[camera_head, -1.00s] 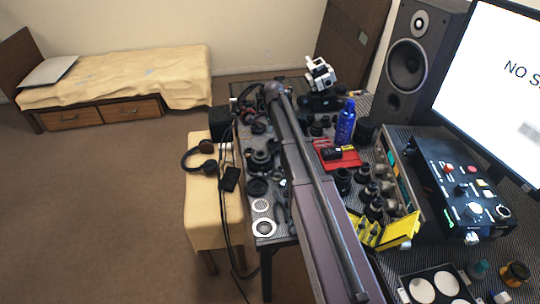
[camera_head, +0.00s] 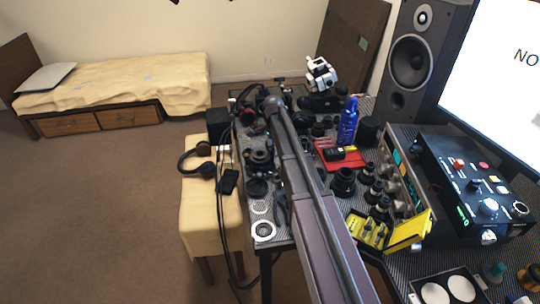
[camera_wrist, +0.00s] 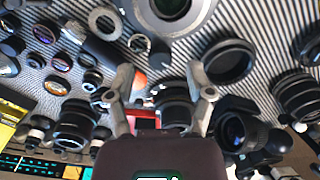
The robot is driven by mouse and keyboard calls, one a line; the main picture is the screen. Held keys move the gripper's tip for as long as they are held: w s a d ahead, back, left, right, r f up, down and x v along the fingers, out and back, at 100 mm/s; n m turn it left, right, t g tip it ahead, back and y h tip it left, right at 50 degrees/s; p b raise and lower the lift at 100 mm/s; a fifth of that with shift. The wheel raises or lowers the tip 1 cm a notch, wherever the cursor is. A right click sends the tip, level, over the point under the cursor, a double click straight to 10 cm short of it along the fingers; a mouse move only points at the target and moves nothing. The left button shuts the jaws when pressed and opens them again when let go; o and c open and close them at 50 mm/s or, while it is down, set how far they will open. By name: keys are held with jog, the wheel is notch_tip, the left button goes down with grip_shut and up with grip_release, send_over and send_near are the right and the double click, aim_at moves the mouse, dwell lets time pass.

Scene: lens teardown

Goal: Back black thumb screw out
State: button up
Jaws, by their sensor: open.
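My gripper (camera_wrist: 161,85) shows in the wrist view with its two grey fingers spread wide and nothing held between them. A black lens barrel (camera_wrist: 174,96) is seen between and beyond the fingertips; I cannot tell how far below them it is. A large lens part with a grey-green centre (camera_wrist: 172,8) is cut off by the top edge of the wrist view. I cannot make out the black thumb screw for certain among the many small black parts. In the head view my arm covers the middle of the table, and I cannot make out the gripper there.
The patterned table (camera_head: 272,236) is crowded with lens parts. A red tray (camera_head: 342,156), blue bottle (camera_head: 347,122), yellow case (camera_head: 368,230) and control box (camera_head: 470,190) stand right of my arm. Headphones (camera_head: 197,160) lie on the bench (camera_head: 212,225) at left.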

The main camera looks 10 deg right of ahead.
jog(key=shift+f+b, duration=0.6)
jog(key=shift+f, duration=0.3)
grip_shut()
